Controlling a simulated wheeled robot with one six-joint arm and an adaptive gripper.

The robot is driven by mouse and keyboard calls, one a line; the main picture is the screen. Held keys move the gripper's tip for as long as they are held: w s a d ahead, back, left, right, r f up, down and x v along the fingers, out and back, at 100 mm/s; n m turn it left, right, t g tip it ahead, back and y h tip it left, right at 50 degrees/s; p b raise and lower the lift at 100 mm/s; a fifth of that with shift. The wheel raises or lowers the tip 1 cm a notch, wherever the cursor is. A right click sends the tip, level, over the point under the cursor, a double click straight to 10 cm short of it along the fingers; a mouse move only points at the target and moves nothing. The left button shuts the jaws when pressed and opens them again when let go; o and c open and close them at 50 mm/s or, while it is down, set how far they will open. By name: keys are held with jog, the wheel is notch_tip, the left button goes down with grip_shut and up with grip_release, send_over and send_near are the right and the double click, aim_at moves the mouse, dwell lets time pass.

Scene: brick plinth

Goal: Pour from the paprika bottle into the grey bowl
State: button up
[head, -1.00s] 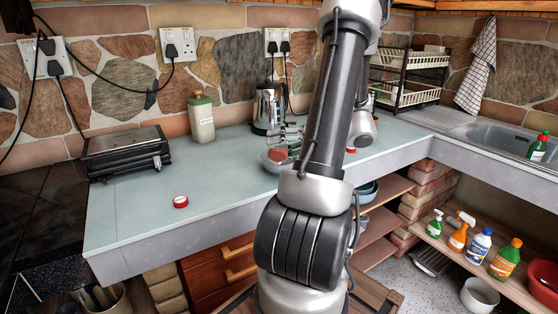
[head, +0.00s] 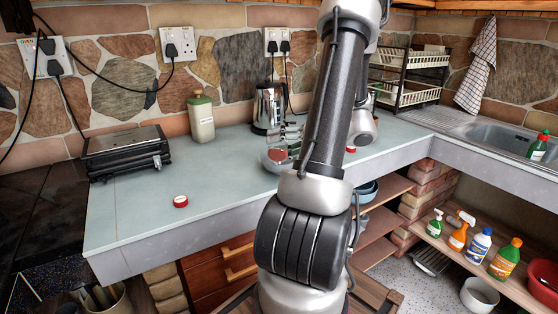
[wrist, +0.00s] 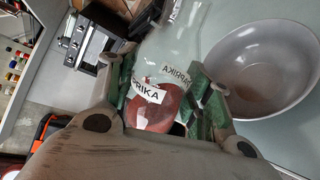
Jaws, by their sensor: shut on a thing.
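The paprika bottle (wrist: 158,95) is clear glass with a white label and red powder inside. My gripper (wrist: 168,108) is shut on it, with green-grey fingers on both sides. The bottle looks tilted, but its mouth is not clearly visible. The grey bowl (wrist: 262,70) is right beside the bottle in the wrist view, with small brownish-red marks inside. In the head view the bowl (head: 272,165) stands on the counter, left of my arm. The bottle's red powder (head: 280,154) shows just above it. My arm hides part of both.
Another small red item (head: 351,150) is right of my arm. The counter's left middle is clear.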

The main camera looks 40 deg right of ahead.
jog(key=shift+s+a+f+m+g+p, duration=0.2)
jog(key=shift+m+g+p, duration=0.1)
jog(key=shift+m, duration=0.4)
dwell(2.2)
jog(key=shift+w+d+f+m+g+y+p, duration=0.1)
jog(key=shift+f+m+g+y+p, duration=0.15)
jog(key=shift+m, duration=0.45)
jog(key=shift+w+d+f+m+g+y+p, duration=0.15)
jog(key=shift+m+y, duration=0.2)
jog(key=shift+m, duration=0.35)
dwell(3.7)
